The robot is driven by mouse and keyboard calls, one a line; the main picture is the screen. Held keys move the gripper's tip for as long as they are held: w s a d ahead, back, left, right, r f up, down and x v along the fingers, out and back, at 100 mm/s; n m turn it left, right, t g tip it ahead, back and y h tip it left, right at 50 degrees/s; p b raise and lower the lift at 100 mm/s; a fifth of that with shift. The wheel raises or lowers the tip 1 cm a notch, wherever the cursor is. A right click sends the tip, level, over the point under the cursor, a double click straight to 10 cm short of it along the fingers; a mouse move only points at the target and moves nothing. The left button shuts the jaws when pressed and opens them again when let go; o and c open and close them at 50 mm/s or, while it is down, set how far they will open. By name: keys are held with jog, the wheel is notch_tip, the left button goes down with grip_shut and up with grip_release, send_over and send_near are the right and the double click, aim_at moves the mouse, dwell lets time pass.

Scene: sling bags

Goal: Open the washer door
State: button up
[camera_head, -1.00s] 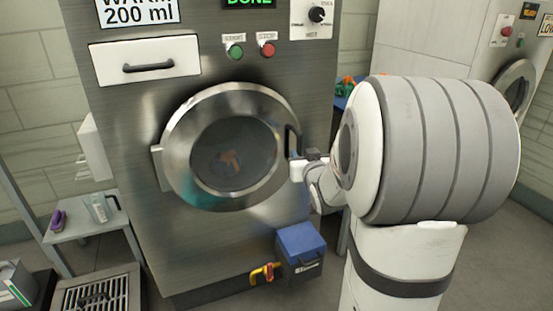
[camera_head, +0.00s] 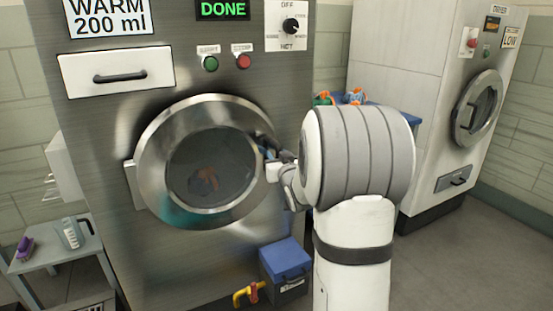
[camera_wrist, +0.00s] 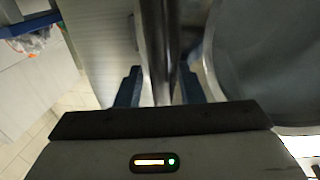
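The washer door (camera_head: 150,165) is a round steel ring with a dark window, and reddish-orange laundry shows behind the glass. Its hinge is on the left. It looks shut or nearly shut; I cannot tell if there is a small gap. My gripper (camera_head: 268,150) is at the door's right edge, where the dark handle (camera_head: 262,138) is partly hidden. In the wrist view, the blue fingers of my gripper (camera_wrist: 160,88) stand apart on either side of the dark handle bar (camera_wrist: 160,45), with a small gap visible beside it.
A blue box (camera_head: 286,258) and a yellow-handled valve (camera_head: 248,293) sit low at the washer's front. A side table (camera_head: 55,257) with a jug stands left. A blue stand (camera_head: 400,118) with colourful items is behind my arm. A second machine (camera_head: 440,100) stands right. Floor at lower right is clear.

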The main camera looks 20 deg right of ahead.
jog(key=shift+c, duration=0.3)
grip_shut()
